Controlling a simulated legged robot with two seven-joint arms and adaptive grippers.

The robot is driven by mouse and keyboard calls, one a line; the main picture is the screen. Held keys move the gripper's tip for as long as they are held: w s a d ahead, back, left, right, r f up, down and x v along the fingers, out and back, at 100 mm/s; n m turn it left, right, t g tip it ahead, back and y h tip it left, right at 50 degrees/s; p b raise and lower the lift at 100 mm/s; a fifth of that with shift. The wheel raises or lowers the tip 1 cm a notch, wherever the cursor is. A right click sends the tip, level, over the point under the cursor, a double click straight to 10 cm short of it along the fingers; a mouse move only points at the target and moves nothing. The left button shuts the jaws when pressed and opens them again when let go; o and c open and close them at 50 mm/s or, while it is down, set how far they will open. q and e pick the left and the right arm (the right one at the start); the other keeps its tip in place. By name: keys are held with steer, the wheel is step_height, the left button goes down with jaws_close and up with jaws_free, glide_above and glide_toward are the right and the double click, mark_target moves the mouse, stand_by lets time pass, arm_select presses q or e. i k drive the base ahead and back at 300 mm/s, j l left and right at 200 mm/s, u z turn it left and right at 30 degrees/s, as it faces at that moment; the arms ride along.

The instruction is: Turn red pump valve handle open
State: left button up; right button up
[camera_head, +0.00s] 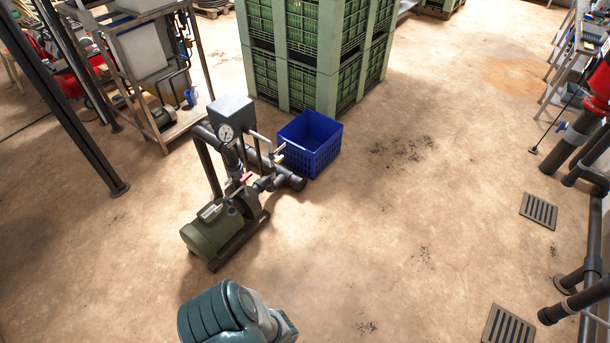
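The red valve handle (243,179) is small and sits on the pipework of the pump, left of the picture's centre. It looks tilted up to the right, but it is too small to tell its exact setting. The pump (215,233) has a dark green motor body on a dark base on the floor. A round white gauge (226,133) and a grey box (231,110) sit above the pipes. Neither of my grippers is in view.
A blue crate (310,144) stands behind the pump's right side, before stacked green crates (314,50). A metal rack (150,70) stands at the back left. Pipes (575,150) line the right edge. The floor (390,230) right of the pump is clear, with drain grates (538,211) farther right.

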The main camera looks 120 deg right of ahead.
mark_target(245, 177)
steer(key=z, duration=2.45)
